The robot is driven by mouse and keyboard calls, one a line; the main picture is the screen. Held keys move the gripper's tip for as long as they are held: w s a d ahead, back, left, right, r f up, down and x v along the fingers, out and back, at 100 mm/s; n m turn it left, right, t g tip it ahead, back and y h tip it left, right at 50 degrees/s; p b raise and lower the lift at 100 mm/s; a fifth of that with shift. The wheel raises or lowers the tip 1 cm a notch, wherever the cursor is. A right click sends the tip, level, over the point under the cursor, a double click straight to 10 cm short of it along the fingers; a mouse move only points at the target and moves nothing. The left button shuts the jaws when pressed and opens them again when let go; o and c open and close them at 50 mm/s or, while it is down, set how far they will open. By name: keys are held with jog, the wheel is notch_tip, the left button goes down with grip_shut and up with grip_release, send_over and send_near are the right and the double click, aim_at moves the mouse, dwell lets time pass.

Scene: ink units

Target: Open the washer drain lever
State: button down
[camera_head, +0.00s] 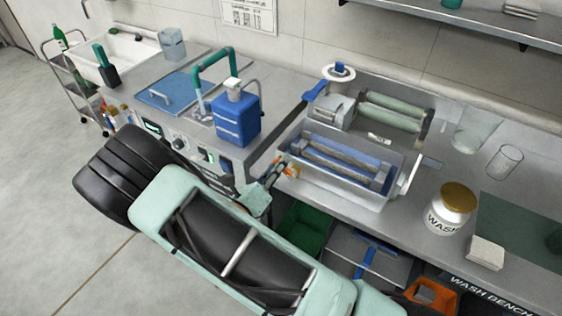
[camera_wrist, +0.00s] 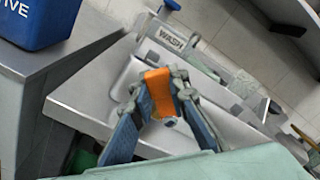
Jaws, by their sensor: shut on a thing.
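The washer (camera_head: 345,200) is a grey metal tub with blue-edged rollers inside, set on the steel bench in the head view. My gripper (camera_wrist: 157,100) is shut on the orange lever, with one blue-grey finger on each side. In the head view my gripper (camera_head: 280,173) is small at the tub's left corner. The lever's pivot is hidden.
A blue container (camera_head: 237,120) stands to the left on the neighbouring unit. A green bin (camera_head: 303,230) and an orange bin (camera_head: 432,293) are below the bench.

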dwell(0.3)
jog(key=c, duration=1.8)
grip_release()
jog(key=shift+c, duration=0.2)
jog(key=v, duration=1.2)
jog(key=shift+r, duration=0.1)
